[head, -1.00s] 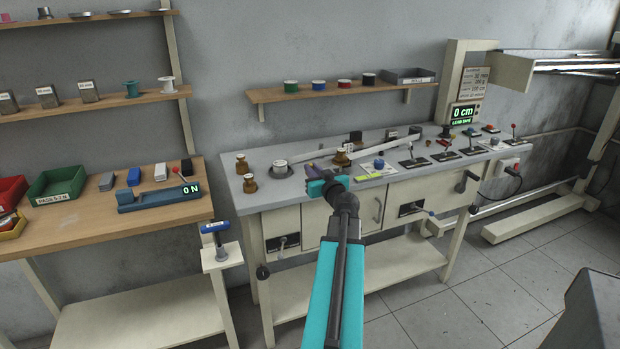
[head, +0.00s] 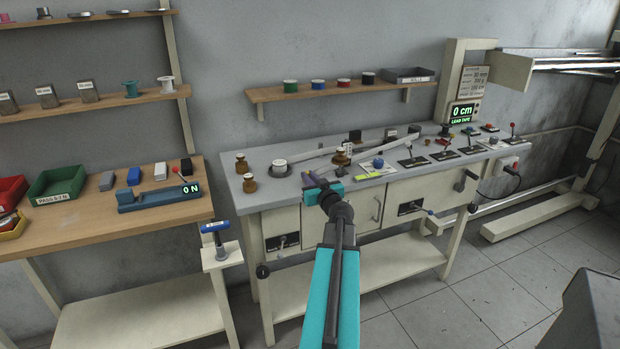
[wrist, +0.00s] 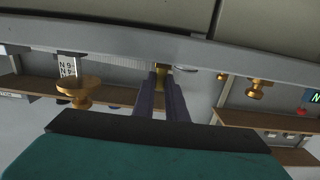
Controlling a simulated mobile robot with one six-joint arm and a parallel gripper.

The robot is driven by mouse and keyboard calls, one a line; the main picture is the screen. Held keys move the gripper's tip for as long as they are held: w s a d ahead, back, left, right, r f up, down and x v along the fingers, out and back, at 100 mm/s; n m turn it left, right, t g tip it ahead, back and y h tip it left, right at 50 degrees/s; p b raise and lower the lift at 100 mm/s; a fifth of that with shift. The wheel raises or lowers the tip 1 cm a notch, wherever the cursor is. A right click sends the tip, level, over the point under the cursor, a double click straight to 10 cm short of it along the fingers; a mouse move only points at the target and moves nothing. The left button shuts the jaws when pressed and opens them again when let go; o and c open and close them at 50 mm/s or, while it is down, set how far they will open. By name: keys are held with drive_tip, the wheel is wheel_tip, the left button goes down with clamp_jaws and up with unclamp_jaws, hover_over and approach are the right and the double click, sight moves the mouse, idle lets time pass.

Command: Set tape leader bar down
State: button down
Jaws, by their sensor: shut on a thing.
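My gripper (head: 309,179) is over the front part of the grey bench top. In the wrist view its two dark fingers (wrist: 161,92) are closed on a small brass-coloured piece (wrist: 160,78), which I take to be part of the tape leader bar. Most of the held piece is hidden by the fingers, and I cannot tell whether it touches the bench. A brass post (head: 341,157) stands just right of and behind my gripper. A pale strip (head: 318,152) runs across the bench behind it.
Two brass posts (head: 249,184) and a white spool (head: 279,168) stand left of my gripper. A yellow-green piece and a blue knob (head: 378,163) lie to its right. Levers and panels fill the bench's right side. The display (head: 462,113) reads 0 cm, LEAD TAPE.

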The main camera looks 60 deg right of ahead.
drive_tip(key=shift+f, duration=0.15)
drive_tip(key=c, duration=1.8)
unclamp_jaws()
drive_tip(key=shift+o, duration=0.2)
drive_tip(key=shift+r, duration=0.25)
